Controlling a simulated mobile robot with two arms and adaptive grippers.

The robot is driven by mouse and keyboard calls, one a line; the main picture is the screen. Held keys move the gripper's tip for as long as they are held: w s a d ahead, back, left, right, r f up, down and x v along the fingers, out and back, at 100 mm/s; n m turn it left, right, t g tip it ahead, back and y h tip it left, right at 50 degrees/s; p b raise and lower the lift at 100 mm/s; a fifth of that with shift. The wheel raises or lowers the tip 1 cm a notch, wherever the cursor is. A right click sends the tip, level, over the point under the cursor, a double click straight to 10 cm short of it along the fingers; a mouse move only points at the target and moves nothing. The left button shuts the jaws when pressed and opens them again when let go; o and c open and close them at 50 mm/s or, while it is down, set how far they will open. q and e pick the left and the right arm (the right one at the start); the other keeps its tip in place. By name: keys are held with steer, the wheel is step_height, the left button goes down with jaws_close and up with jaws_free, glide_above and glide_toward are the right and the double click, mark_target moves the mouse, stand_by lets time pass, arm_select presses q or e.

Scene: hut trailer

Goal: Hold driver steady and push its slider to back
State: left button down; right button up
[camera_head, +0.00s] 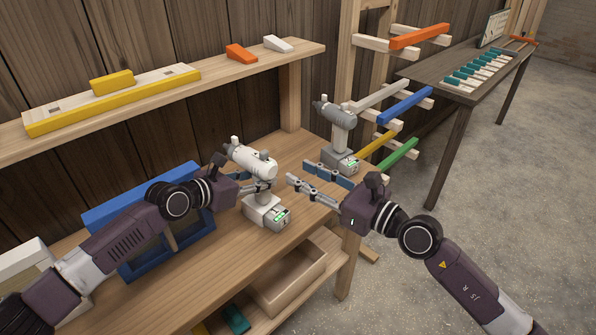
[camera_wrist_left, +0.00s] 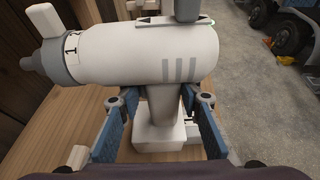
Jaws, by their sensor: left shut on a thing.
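A white driver (camera_head: 252,160) stands upright on the workbench, its grey nose toward the back left. Its battery foot (camera_head: 266,212) has a green-lit display. My left gripper (camera_head: 262,186) is shut on its handle; in the left wrist view its blue pads (camera_wrist_left: 155,125) lie either side of the handle (camera_wrist_left: 164,102). A grey block, seemingly the slider (camera_wrist_left: 187,10), stands up at the slot on top of the body, toward the rear; its top is cut off. My right gripper (camera_head: 299,173) is open and empty, to the right of the driver and apart from it.
A second, grey driver (camera_head: 337,125) stands behind my right gripper at the bench's right end. A blue-framed box (camera_head: 140,255) lies behind my left arm. A shelf (camera_head: 310,52) runs above the bench. Pegs with coloured bars (camera_head: 405,105) stand at the back right.

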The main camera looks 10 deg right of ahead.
arm_select(q)
steer(key=shift+d, duration=0.1)
steer(key=c, duration=1.3)
jaws_free()
steer(key=shift+s, duration=0.1)
